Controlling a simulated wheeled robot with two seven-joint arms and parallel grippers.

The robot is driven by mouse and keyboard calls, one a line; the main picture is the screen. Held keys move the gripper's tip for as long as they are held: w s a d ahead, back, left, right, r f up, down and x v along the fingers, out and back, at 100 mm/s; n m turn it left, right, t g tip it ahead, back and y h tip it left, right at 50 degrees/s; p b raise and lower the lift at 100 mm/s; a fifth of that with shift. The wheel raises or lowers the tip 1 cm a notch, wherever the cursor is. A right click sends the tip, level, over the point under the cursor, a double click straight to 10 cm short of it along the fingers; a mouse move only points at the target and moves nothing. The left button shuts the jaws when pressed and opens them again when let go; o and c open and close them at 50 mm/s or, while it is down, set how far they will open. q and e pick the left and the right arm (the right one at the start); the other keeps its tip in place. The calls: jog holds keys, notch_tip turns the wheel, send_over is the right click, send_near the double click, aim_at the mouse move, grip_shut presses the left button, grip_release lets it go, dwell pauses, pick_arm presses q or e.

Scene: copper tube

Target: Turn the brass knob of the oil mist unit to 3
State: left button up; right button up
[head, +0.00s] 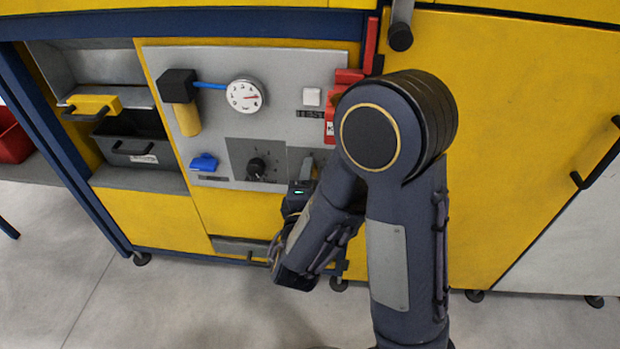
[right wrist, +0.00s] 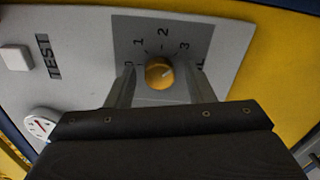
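The brass knob (right wrist: 159,73) sits on a dark grey scale plate (right wrist: 150,30) with the numbers 0, 1, 2 and 3 in the right wrist view. Its pale mark points to the right and slightly up, on the side of the 3; I cannot tell the exact setting. My right gripper (right wrist: 160,68) has one finger on each side of the knob, with visible gaps. In the head view my right gripper (head: 300,192) is low in front of the panel and the brass knob is hidden there. My left gripper is out of view.
Red parts (head: 370,45) stand at the panel's right edge. A dark drawer (head: 135,140) is at left.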

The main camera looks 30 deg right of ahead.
jog(key=v, duration=0.7)
jog(key=shift+s+a+p, duration=0.25)
jog(key=shift+s+p, duration=0.05)
jog(key=shift+s, duration=0.05)
dwell(0.4)
